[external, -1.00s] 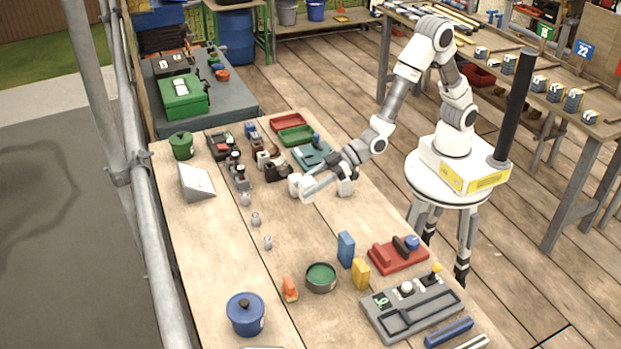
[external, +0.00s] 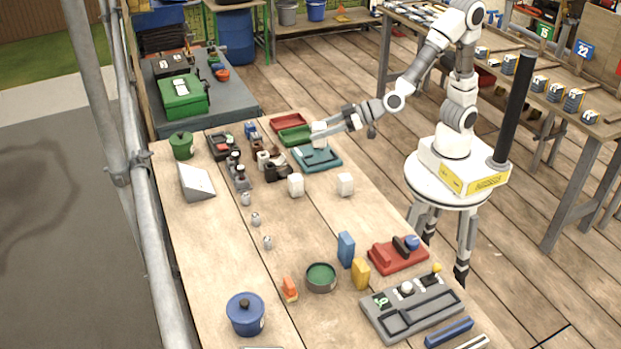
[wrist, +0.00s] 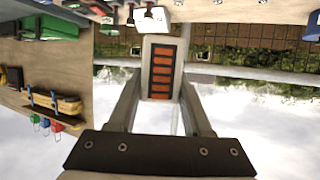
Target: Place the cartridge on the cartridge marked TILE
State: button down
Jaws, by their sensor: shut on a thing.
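My gripper (wrist: 162,92) is shut on a pale grey block with a row of orange-red bars, apparently the cartridge (wrist: 161,70). In the external view my gripper (external: 328,133) is raised over the back part of the bench, with a whitish piece at its tip, above the teal tray (external: 322,160). Two whitish blocks stand on the bench in front of the tray, one on the left (external: 296,185) and one on the right (external: 345,184). I cannot read the word TILE on anything, so I cannot tell which cartridge bears it.
A red tray (external: 289,122) and a green tray (external: 293,136) lie behind. Dark tools and small fittings crowd the left. A grey wedge (external: 196,182), blue pot (external: 245,314), red holder (external: 398,256) and grey panel (external: 411,308) stand around. The middle of the bench is mostly clear.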

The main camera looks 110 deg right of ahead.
jog(key=s+d+m+g+h, duration=0.3)
jog(key=s+d+m+h, duration=0.25)
jog(key=s, duration=0.65)
jog(key=b, duration=0.3)
send_over(345, 177)
jog(key=shift+n+y, duration=0.35)
notch_tip(345, 177, down, 7)
jog(key=shift+f, duration=0.2)
jog(key=shift+f+b, duration=1)
jog(key=shift+f, duration=1)
jog(key=shift+f, duration=0.2)
jog(key=shift+c, duration=1.7)
grip_release()
jog(key=shift+r, duration=0.1)
